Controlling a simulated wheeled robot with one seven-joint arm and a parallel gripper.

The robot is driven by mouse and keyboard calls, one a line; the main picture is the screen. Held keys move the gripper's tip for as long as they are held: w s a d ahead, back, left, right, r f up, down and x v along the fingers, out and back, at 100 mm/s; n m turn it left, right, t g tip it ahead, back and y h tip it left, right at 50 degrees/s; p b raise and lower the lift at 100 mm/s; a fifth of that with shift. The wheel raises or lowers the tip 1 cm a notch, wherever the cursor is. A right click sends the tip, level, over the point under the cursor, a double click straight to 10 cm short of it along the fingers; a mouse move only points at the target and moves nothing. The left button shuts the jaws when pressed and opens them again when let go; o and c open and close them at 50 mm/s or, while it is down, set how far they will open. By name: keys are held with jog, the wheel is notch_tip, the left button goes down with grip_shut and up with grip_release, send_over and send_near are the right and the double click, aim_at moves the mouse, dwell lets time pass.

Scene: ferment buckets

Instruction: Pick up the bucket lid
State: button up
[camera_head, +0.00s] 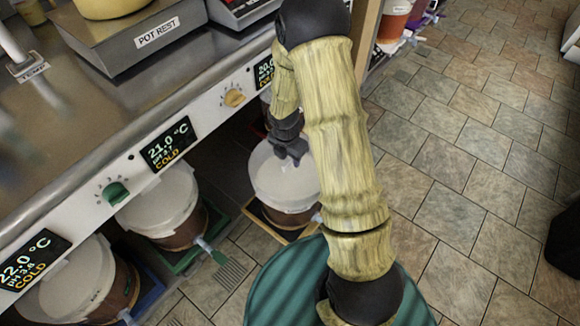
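A bucket with a pale, whitish lid (268,181) stands under the counter, in front of the end of my arm. Its lower body (287,217) is brown and it rests on a tray with an orange-brown rim. My gripper (291,158) is dark and points down over this lid, near its upper right part. I cannot tell whether the fingers touch the lid, and their gap is too small to make out. My arm covers the bucket's right edge. Two more pale-lidded buckets stand to the left, one in the middle (158,208) and one at lower left (78,285).
The steel counter (60,120) with its front panel of knobs and displays overhangs the buckets. A "POT REST" block (150,42) stands on it. Spigots, including one at the middle bucket (212,251), stick out low. Tiled floor (450,190) at right is mostly clear.

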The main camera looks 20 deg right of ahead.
aim_at(290, 160)
jog(key=shift+r, duration=0.1)
dwell(0.3)
grip_shut()
jog(key=shift+r, duration=0.1)
notch_tip(290, 160, up, 10)
jog(key=p, duration=0.4)
dwell(0.5)
